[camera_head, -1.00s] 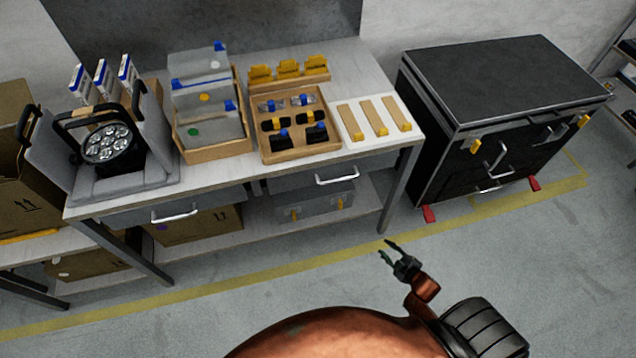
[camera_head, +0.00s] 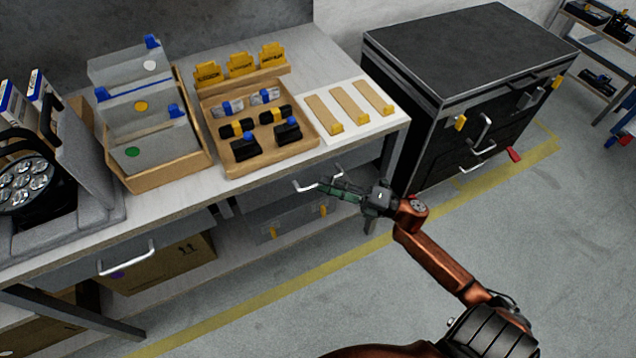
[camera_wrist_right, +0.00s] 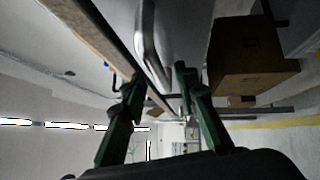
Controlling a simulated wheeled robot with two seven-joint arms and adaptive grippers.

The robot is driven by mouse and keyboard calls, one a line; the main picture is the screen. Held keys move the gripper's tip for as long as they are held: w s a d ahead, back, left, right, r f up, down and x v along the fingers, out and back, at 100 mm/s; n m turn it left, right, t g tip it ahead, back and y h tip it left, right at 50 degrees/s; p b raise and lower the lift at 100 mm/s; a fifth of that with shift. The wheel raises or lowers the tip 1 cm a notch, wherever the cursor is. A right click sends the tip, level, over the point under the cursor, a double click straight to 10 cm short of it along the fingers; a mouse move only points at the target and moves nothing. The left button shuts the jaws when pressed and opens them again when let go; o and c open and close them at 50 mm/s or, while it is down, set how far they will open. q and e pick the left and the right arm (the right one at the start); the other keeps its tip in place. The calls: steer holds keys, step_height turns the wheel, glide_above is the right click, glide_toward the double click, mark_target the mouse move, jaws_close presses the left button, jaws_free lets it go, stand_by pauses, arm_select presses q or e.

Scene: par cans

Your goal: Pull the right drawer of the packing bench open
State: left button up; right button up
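The packing bench (camera_head: 368,146) has a right drawer (camera_head: 268,198) under its top, and the drawer looks shut. Its silver bar handle (camera_head: 304,186) also shows in the right wrist view (camera_wrist_right: 149,42). My right gripper (camera_head: 325,187) is at the right part of this handle, with its green fingers pointing left along the bench front. In the right wrist view the fingers (camera_wrist_right: 158,76) are apart, and the handle runs ahead of and between their tips. I cannot tell whether they touch it. My left gripper is out of view.
The left drawer handle (camera_head: 127,260) is further left on the bench. A grey case (camera_head: 288,220) and a cardboard box (camera_head: 175,262) sit on the lower shelf. The floor in front is clear.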

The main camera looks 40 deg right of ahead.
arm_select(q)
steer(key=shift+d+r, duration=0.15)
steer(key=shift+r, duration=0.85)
arm_select(e)
steer(key=shift+x, duration=1.1)
steer(key=shift+c, duration=0.7)
jaws_close()
